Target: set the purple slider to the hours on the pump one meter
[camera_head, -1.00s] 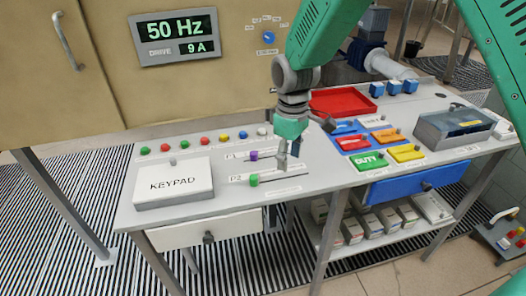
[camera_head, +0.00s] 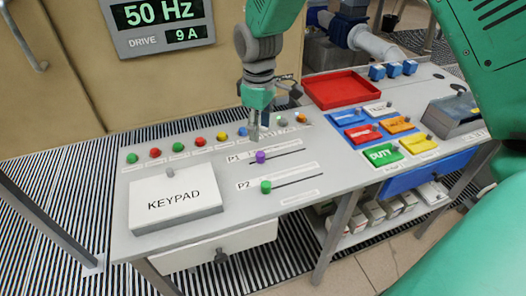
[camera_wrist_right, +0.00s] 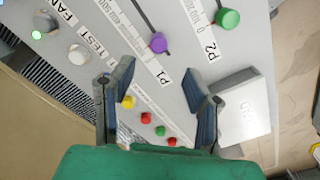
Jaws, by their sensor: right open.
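The purple slider (camera_head: 260,157) is a small knob on the P1 track, near the track's left end. It also shows in the wrist view (camera_wrist_right: 158,42), beyond my fingertips. My right gripper (camera_head: 256,136) hangs just above and behind the knob in the head view. In the wrist view my right gripper (camera_wrist_right: 158,85) is open and empty, fingers apart, not around the knob. The green P2 slider (camera_head: 266,187) sits on the parallel track. No hours meter is readable; the drive display (camera_head: 159,21) reads 50 Hz and 9 A. My left gripper is out of view.
The KEYPAD box (camera_head: 176,199) stands left of the sliders. A row of coloured buttons (camera_head: 178,147) runs behind it. A red tray (camera_head: 342,89) and a blue board with coloured label plates (camera_head: 365,134) lie to the right. A grey box (camera_head: 455,115) stands far right.

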